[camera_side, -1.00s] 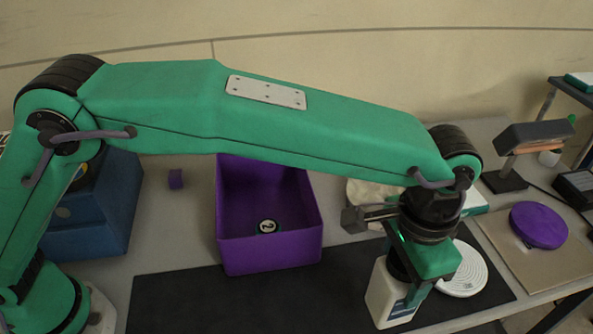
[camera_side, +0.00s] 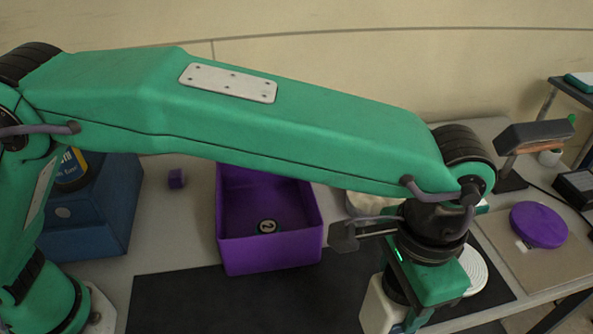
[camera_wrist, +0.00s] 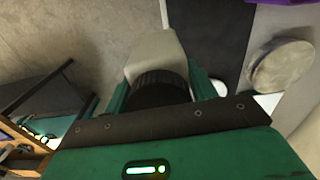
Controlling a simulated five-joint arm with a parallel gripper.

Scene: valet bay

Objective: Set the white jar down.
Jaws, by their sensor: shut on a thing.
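The white jar (camera_side: 376,312) with a black lid is in my gripper (camera_side: 398,316), at the front of the dark mat (camera_side: 190,300). My gripper is shut on it from above. Its lower part is cut off by the bottom edge of the side view, so I cannot tell whether it touches the mat. In the wrist view the pale jar body (camera_wrist: 155,50) and black lid (camera_wrist: 157,88) show between the green fingers of my gripper (camera_wrist: 160,92).
A purple bin (camera_side: 270,255) holds a round piece marked 2. A white ridged disc (camera_side: 476,272) lies right of my gripper. A purple disc (camera_side: 538,224) lies on a tan board (camera_side: 558,268). The mat's left part is clear.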

